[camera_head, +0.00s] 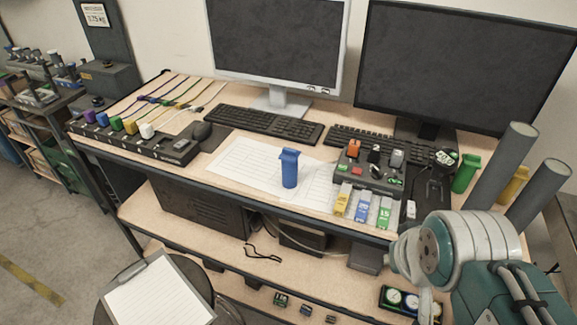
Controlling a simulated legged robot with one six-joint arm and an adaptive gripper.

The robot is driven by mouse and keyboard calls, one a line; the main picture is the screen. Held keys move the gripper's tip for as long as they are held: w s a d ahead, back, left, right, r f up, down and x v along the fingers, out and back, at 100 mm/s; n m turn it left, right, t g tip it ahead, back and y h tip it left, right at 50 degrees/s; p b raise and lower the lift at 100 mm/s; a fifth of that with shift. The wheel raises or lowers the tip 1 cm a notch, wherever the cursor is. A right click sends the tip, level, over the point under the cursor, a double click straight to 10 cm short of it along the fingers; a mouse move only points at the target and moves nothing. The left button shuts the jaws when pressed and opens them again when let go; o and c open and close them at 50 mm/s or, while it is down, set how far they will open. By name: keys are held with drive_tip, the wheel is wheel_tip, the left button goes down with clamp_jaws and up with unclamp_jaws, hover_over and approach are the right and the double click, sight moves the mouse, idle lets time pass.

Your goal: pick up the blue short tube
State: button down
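The blue short tube (289,169) stands upright on the workbench, at the front edge of a white printed sheet (245,162). It has a wider cap-like top with a small lip. Nothing touches it from above. My arm shows at the lower right, to the right of the tube and nearer to me. I cannot make out my gripper's fingers in this view.
A green tube (466,173), a yellow tube (513,185) and tall grey cylinders (502,165) are at the right.

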idle(0.4)
drive_tip(key=c, duration=0.8)
unclamp_jaws()
drive_tip(key=shift+w, duration=0.1)
drive_tip(key=shift+c, duration=0.2)
drive_tip(key=o, duration=0.8)
drive_tip(key=w, duration=0.1)
drive_tip(key=w+r, duration=0.1)
drive_tip(key=shift+w+a+r, duration=0.3)
drive_tip(key=shift+o, duration=0.2)
drive_tip(key=m+g+h, duration=0.1)
drive_tip(key=m+h, duration=0.1)
drive_tip(key=m, duration=0.2)
approach(289, 153)
drive_tip(key=f, duration=0.2)
drive_tip(key=x, duration=0.5)
drive_tip(key=shift+w+d+r, duration=0.1)
drive_tip(key=shift+w+d, duration=0.25)
drive_tip(key=shift+w, duration=0.05)
drive_tip(key=shift+a+x, duration=0.2)
drive_tip(key=shift+x, duration=2.7)
